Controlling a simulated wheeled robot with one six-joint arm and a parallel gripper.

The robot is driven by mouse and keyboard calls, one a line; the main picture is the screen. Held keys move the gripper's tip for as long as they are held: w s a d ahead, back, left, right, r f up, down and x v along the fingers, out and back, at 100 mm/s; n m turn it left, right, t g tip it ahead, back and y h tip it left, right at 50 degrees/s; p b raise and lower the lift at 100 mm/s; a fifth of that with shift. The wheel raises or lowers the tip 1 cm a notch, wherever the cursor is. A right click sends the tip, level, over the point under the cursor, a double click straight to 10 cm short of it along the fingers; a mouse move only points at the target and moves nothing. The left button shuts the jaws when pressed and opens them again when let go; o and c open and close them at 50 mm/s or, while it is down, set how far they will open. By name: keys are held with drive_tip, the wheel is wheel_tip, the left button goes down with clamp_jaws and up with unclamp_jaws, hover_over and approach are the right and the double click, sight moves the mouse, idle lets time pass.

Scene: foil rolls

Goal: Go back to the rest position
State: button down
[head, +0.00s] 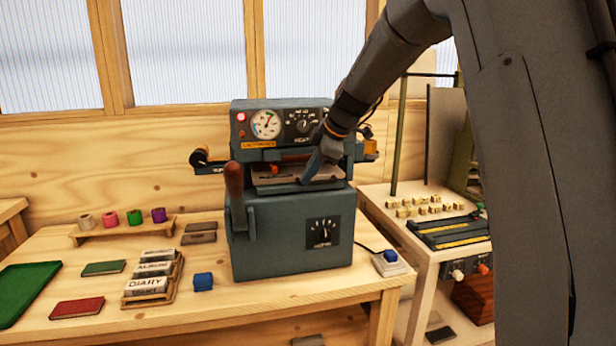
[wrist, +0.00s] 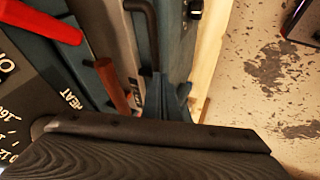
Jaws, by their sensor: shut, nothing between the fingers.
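My gripper (head: 316,171) is at the front of the blue-grey foil press (head: 290,240), over its bed on the right side, below the gauge panel. It is shut with nothing visible in it. Whether it touches the press I cannot tell. My arm comes down from the upper right. In the wrist view, a dark ridged part fills the bottom, and the press's dial face (wrist: 20,125), a red handle (wrist: 40,20) and a smaller red-brown grip (wrist: 112,85) lie close by. The fingertips are not clearly seen there.
The press's lever (head: 235,185) stands upright at its left. Foil rolls (head: 135,217), diary blocks (head: 150,280), a blue block (head: 203,281), books and a green tray (head: 25,290) lie on the bench. A button box (head: 388,262) sits right of the press. A side table holds type blocks (head: 425,207).

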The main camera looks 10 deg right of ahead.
drive_tip(key=b+v, duration=0.1)
drive_tip(key=v, duration=0.6)
drive_tip(key=shift+s+r, duration=0.15)
drive_tip(key=shift+r, duration=0.05)
drive_tip(key=p+x, duration=0.1)
drive_tip(key=x, duration=0.7)
drive_tip(key=shift+s+d+p, duration=0.15)
drive_tip(key=shift+s+p, duration=0.35)
drive_tip(key=shift+s, duration=0.6)
drive_tip(key=shift+s+d+p, duration=0.15)
drive_tip(key=shift+s+p, duration=0.3)
drive_tip(key=shift+s, duration=0.7)
